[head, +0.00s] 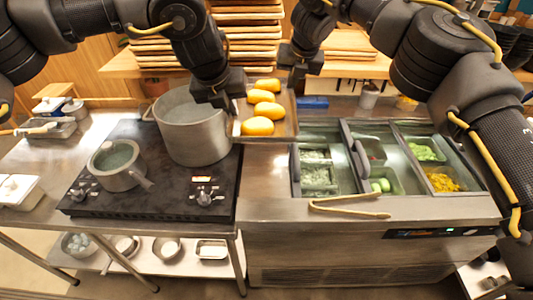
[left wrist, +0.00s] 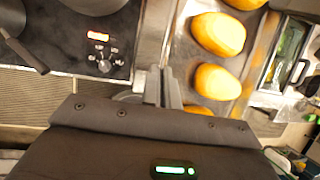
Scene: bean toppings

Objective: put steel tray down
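The steel tray (head: 284,128) carries several yellow-orange oval breads (head: 264,109). It is held level between the large pot and the topping counter, seemingly raised above the worktop. My left gripper (head: 224,102) is at the tray's left edge; in the left wrist view its fingers (left wrist: 162,88) close on the rim of the tray (left wrist: 183,75). My right gripper (head: 297,78) is at the tray's far right edge and appears shut on it, though its fingertips are partly hidden. The gap under the tray is hidden.
A large pot (head: 192,135) and small saucepan (head: 118,165) stand on the black stove (head: 150,200), the pot close to the tray's left side. Right are topping bins (head: 318,175) and tongs (head: 348,208). Stacked wooden trays (head: 250,35) stand behind.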

